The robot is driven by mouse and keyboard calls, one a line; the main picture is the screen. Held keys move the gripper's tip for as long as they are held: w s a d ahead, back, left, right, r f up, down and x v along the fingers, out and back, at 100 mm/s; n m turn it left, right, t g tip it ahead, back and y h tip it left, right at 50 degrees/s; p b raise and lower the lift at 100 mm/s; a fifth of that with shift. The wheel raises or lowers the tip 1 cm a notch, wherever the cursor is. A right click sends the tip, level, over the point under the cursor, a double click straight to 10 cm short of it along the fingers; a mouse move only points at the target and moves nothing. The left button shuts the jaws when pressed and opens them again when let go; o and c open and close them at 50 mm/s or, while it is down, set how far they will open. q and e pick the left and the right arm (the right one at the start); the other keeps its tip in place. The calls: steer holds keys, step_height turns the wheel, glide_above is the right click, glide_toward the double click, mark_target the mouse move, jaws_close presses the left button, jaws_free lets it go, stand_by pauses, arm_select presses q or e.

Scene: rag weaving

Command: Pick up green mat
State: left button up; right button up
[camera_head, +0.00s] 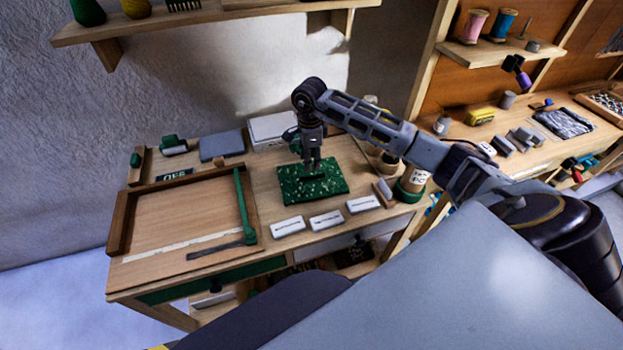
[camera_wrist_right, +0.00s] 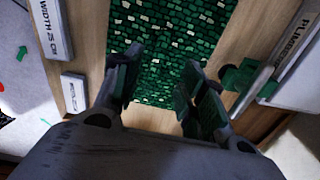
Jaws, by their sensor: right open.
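The green speckled mat (camera_head: 312,187) lies flat on the wooden table in the head view, right of the wooden frame board. My right gripper (camera_head: 313,170) points down over the mat's upper middle part. In the right wrist view the mat (camera_wrist_right: 170,50) fills the area beyond the fingers. There my right gripper (camera_wrist_right: 165,100) is open, with its two fingers apart and the mat's edge showing between them. Whether the fingertips touch the mat is unclear. My left gripper is not in view.
White labelled blocks (camera_head: 326,220) lie along the table's front, close to the mat. A wooden frame (camera_head: 187,215) with a green bar (camera_head: 242,203) stands left. A grey-white box (camera_head: 270,131) sits behind the mat. A jar (camera_head: 412,183) stands right. A shelf (camera_head: 190,20) overhangs the back.

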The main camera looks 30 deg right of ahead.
steer(key=shift+f, duration=0.45)
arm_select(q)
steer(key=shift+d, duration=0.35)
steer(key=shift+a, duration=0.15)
